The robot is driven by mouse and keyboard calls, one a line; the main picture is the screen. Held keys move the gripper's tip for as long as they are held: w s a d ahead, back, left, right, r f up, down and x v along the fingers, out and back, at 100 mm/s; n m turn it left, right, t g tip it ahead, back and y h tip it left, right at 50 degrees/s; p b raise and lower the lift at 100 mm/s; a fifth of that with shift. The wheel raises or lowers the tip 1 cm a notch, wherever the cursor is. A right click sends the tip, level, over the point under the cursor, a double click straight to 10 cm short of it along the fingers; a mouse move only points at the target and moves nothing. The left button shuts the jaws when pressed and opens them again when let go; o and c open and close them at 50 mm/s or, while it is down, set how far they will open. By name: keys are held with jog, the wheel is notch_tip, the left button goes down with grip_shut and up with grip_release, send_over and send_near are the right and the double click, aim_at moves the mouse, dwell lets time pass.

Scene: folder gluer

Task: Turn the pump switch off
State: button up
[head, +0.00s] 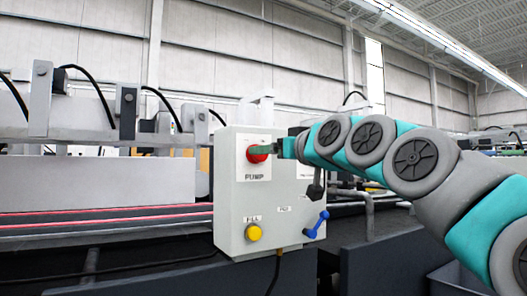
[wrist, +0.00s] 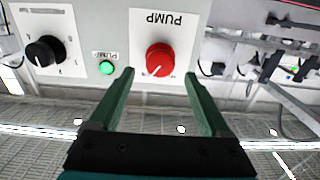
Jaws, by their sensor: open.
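The pump switch is a round red knob (head: 257,156) on a plate marked PUMP, on the front of a light grey control box (head: 228,200). In the head view, my gripper (head: 266,149) overlaps the upper part of the knob. Whether any finger touches it I cannot tell.
A lit green lamp (wrist: 106,67) labelled PUMP and a black selector knob (wrist: 45,51) are beside the red knob. A yellow button (head: 253,233) and a blue handle (head: 317,224) are lower on the box. Machine rails and red belts (head: 100,216) run behind it.

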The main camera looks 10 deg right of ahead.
jog(key=x, duration=0.3)
jog(key=shift+w+a, duration=0.15)
jog(key=shift+w, duration=0.2)
jog(key=shift+c, duration=0.2)
grip_shut()
